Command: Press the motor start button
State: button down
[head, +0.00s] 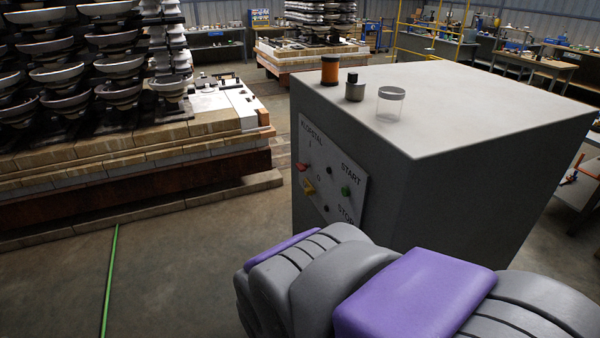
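A large grey cabinet (450,140) stands at the centre right. A light control panel (333,205) is on its left-hand face, seen at a steep angle. The green start button (345,191) is on the panel's right side, just below the word START. The word STOP is lower down, and the stop control under it is hidden behind my arm. My arm, grey with purple pads, crosses the lower right in front of the cabinet. My gripper's fingers do not show.
A red button (301,167) and a yellow knob (309,187) are on the panel's left side. An orange jar (330,71), a dark jar (354,90) and a clear jar (390,106) stand on the cabinet. Insulator stacks (65,72) stand left; open floor lies between.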

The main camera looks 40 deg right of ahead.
aim_at(345, 190)
jog(key=z, duration=1.25)
